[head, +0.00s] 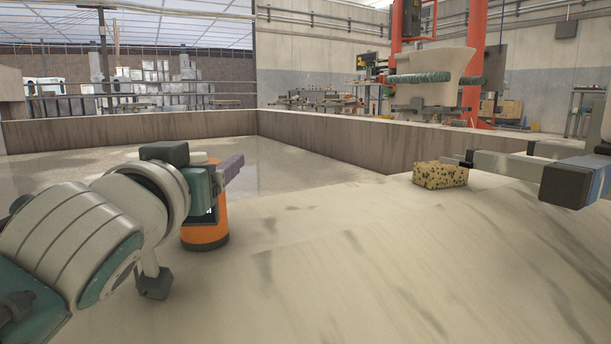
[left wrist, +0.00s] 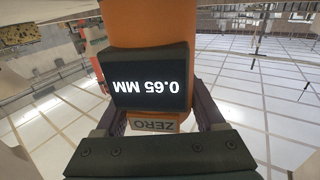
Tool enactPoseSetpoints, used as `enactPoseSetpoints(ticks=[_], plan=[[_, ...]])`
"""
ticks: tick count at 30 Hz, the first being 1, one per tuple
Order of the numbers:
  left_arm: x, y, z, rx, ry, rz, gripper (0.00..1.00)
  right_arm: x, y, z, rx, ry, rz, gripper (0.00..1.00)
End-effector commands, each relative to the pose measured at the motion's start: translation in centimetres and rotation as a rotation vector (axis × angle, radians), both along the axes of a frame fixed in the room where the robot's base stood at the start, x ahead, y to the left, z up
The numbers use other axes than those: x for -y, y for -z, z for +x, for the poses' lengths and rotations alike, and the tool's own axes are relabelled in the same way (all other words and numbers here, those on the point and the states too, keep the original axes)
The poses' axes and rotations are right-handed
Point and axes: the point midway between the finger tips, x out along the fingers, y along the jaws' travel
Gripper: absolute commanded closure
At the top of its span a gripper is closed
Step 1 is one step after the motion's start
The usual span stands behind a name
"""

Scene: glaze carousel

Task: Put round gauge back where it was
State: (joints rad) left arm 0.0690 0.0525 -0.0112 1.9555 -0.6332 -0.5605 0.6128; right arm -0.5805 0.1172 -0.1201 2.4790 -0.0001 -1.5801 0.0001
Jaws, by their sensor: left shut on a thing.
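The round gauge (head: 206,230) is an orange cylinder with a dark base and a pale top. My left gripper (head: 214,180) is shut on it, with its purple fingers on either side. In the left wrist view the gauge's orange body (left wrist: 150,22) shows a black display reading 0.65 MM upside down and a ZERO label below it. The gauge looks upright at the pale stone slab (head: 330,260); I cannot tell whether its base touches. My right gripper (head: 468,160) is at the right, close to a speckled yellow block; its jaw opening is unclear.
The speckled yellow block (head: 440,175) sits on the slab at the right. A low concrete wall (head: 330,137) runs behind the slab. The slab's middle is clear. An orange-framed machine (head: 475,60) stands far back.

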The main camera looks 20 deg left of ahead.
Motion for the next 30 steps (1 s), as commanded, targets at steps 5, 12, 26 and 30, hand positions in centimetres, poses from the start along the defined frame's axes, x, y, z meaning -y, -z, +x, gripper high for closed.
enactPoseSetpoints(ticks=[5, 12, 26, 30], plan=[[0.0, 0.0, 0.0, -0.002, -0.001, -0.001, 0.78, 0.0, -0.1, 0.0, 0.001, -0.001, -0.001, 0.00], [0.0, 0.1, 0.0, -0.003, -0.001, -0.001, 0.09, 0.1, -0.1, 0.0, 0.002, -0.003, -0.004, 0.00], [0.3, -0.1, -0.9, -0.003, 0.001, -0.002, 0.00, 0.1, -0.6, 0.1, 0.003, -0.004, -0.005, 0.00], [1.0, -0.3, -3.3, -0.006, -0.002, -0.003, 0.00, 0.1, -1.3, 0.1, 0.003, -0.004, -0.005, 0.00]])
